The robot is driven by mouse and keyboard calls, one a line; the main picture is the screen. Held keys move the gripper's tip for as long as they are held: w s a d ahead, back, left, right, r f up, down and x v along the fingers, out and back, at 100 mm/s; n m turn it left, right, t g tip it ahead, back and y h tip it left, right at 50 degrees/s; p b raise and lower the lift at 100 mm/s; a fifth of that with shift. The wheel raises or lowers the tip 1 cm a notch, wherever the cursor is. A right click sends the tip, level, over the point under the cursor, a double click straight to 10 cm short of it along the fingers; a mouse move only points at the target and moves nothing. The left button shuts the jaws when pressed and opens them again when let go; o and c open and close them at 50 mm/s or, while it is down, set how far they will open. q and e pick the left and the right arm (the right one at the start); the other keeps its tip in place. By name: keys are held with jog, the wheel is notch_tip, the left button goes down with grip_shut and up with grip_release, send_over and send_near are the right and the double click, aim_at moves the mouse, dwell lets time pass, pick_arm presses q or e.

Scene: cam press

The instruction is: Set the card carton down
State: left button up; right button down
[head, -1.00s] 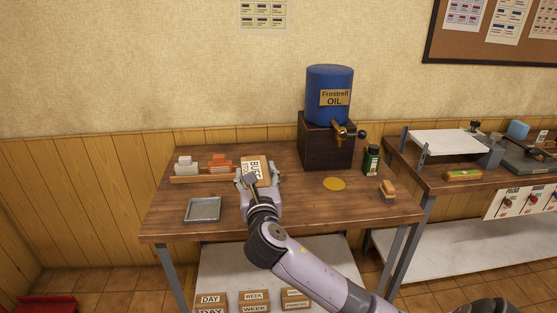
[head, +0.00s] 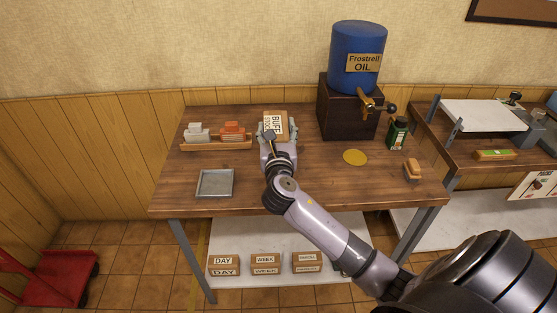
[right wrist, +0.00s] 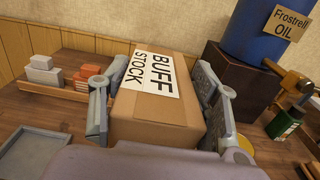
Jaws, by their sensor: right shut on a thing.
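The card carton (head: 284,118) is a brown box with a white label reading "BUFF STOCK". It is at the back middle of the wooden table (head: 320,185). My right gripper (head: 278,133) is shut on it, one finger on each side. In the right wrist view the carton (right wrist: 155,132) sits between the two fingers of the gripper (right wrist: 160,105). Its underside is hidden, so I cannot tell whether it touches the table. My left gripper is not in view.
Left of the carton is a wooden tray (head: 215,146) with grey and orange blocks. A grey metal tray (head: 215,183) lies in front. Right stand the blue oil drum (head: 357,58) on a dark box (head: 345,112), a green bottle (head: 398,133) and a brush (head: 412,170). A yellow disc (head: 355,157) lies between.

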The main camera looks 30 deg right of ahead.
jog(key=f, duration=0.7)
jog(key=shift+w+d+f+b, duration=0.1)
jog(key=shift+w+d+b, duration=0.1)
jog(key=shift+w+b, duration=0.15)
jog(key=shift+s+a+f, duration=0.1)
jog(key=shift+s+f, duration=0.05)
jog(key=shift+f, duration=0.3)
jog(key=shift+f+b, duration=0.35)
jog(key=shift+f, duration=1.6)
jog(key=shift+c, duration=2.3)
grip_release()
jog(key=shift+f, duration=0.25)
jog(key=shift+r, duration=0.1)
